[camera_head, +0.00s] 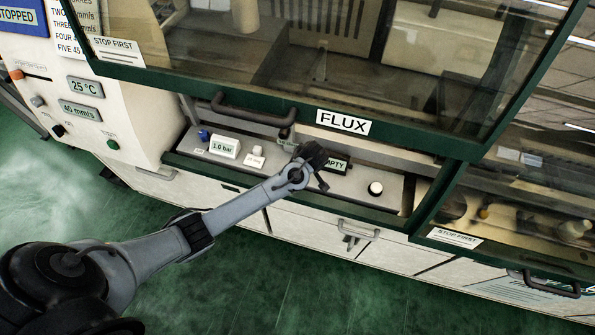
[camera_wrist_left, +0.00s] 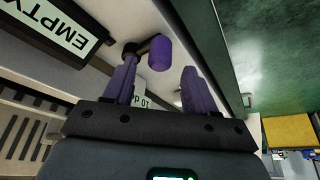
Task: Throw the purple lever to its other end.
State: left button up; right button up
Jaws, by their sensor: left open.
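The purple lever shows in the left wrist view as a short purple cylinder grip (camera_wrist_left: 160,53) on a dark arm and pivot. It sits at the fingertips of my left gripper (camera_wrist_left: 159,75), between the two fingers' lines. The fingers are apart, and I cannot tell whether either touches the lever. In the head view my left gripper (camera_head: 317,167) is over the flux panel and hides the lever. My right gripper is not in view.
Cabinet doors with handles lie below.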

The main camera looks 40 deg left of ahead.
pick_arm(q)
jog(key=shift+x, duration=2)
grip_shut()
